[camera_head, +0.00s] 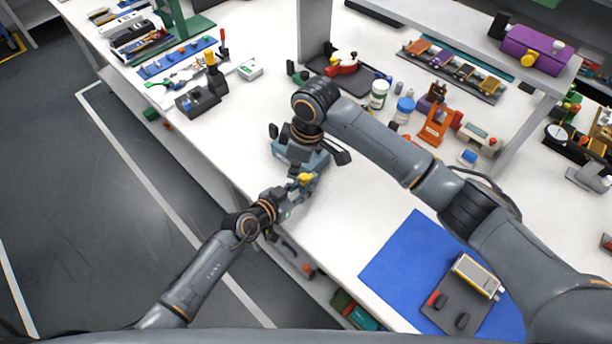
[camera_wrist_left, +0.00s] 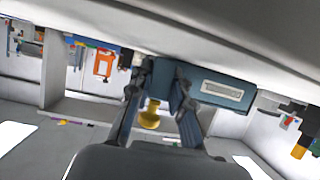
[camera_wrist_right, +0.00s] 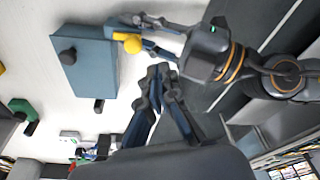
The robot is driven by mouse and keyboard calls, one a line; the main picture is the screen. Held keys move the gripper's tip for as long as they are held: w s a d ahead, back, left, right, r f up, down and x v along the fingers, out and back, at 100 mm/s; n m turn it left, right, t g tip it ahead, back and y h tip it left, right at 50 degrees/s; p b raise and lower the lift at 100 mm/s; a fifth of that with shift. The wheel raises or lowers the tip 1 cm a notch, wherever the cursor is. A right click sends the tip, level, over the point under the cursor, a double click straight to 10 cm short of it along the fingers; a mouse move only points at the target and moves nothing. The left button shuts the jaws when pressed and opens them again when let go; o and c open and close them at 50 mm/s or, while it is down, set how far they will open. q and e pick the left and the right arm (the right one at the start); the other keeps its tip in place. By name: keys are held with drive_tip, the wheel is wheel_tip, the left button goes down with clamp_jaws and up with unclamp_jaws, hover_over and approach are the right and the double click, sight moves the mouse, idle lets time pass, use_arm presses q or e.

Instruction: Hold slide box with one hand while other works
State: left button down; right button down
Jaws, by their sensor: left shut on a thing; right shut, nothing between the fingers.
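The slide box (camera_head: 287,150) is a blue-grey box on the white bench near its front edge, partly hidden under my right arm in the head view. In the right wrist view the box (camera_wrist_right: 88,75) shows a dark knob on one face and a yellow knob (camera_wrist_right: 131,43) at its end. In the left wrist view it has a pale label plate (camera_wrist_left: 221,91). My left gripper (camera_wrist_left: 160,76) is shut on the box's edge beside the yellow knob. My right gripper (camera_wrist_right: 160,72) is shut and empty, beside the box and apart from it.
A blue mat (camera_head: 405,262) with a grey tray and a yellow-edged device lies at the front right. Jars (camera_head: 378,94) and an orange stand (camera_head: 436,128) are behind the box. Tools fill the bench's left. Bench is clear between box and mat.

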sight(304, 176)
drive_tip(key=shift+f, duration=2.9)
drive_tip(key=shift+w+d, duration=0.2)
drive_tip(key=shift+w, duration=0.05)
drive_tip(key=shift+w+d, duration=0.9)
drive_tip(key=shift+w, duration=0.2)
wheel_tip(304, 176, up, 6)
drive_tip(key=s+a, duration=0.1)
drive_tip(key=shift+s, duration=0.1)
use_arm(q)
drive_tip(key=c, duration=1.1)
unclamp_jaws()
drive_tip(key=shift+s, duration=0.1)
